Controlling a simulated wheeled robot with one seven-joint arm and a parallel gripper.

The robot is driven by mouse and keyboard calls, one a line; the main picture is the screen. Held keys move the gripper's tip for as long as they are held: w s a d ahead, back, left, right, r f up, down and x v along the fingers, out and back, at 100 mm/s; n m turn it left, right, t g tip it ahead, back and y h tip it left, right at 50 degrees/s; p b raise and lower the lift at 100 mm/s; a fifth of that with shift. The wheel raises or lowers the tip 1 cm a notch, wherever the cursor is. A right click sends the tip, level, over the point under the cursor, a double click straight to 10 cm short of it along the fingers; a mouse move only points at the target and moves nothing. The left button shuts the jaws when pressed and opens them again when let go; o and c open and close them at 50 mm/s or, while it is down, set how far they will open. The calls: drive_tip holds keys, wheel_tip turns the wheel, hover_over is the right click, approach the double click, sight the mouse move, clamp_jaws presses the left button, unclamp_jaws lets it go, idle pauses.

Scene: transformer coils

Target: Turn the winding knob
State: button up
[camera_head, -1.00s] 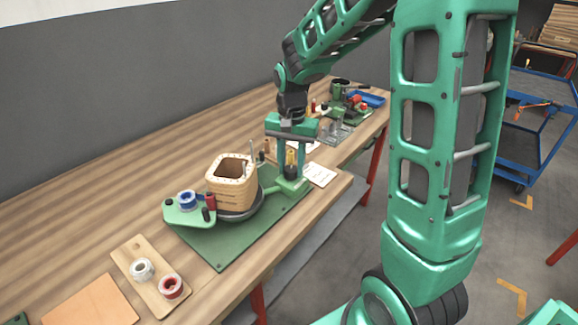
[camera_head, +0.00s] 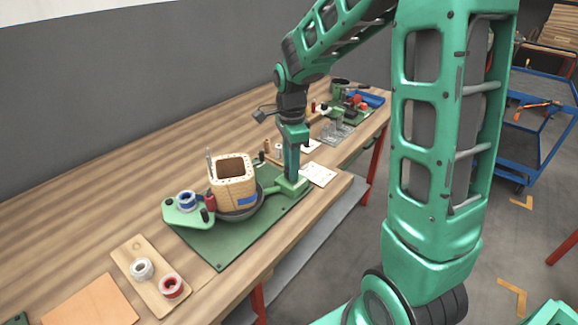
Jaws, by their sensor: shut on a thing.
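The winding machine has a green base plate (camera_head: 240,249) on the wooden bench. A tan square coil former (camera_head: 232,168) stands on its dark round turntable (camera_head: 243,214), with a blue patch on its front face. My gripper (camera_head: 291,174) points straight down at the right end of the machine, over the green block (camera_head: 292,186) where the winding knob sits. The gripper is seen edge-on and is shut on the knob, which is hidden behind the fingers.
A wooden board (camera_head: 150,284) with two tape rolls lies in front. A white sheet (camera_head: 318,174) lies right of my gripper. Bare bench lies behind the machine.

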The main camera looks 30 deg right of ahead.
drive_tip(key=shift+w+r+m, duration=0.1)
drive_tip(key=shift+w+m, duration=0.1)
drive_tip(key=shift+m, duration=1.7)
drive_tip(key=o, duration=1)
drive_tip(key=shift+o, duration=0.2)
wheel_tip(320, 180, up, 11)
drive_tip(key=shift+f, duration=0.2)
drive_tip(key=s+d+f+n, duration=0.1)
drive_tip(key=s+d+n, duration=0.2)
drive_tip(key=s, duration=0.6)
drive_tip(key=s+d+f+n, duration=0.2)
drive_tip(key=s+d+n, duration=0.1)
drive_tip(key=s+n, duration=0.5)
drive_tip(key=s+d+f+n, duration=0.1)
drive_tip(key=s+d+n, duration=0.2)
drive_tip(key=s+n, duration=0.3)
drive_tip(key=s, duration=0.5)
drive_tip(key=shift+f, duration=0.25)
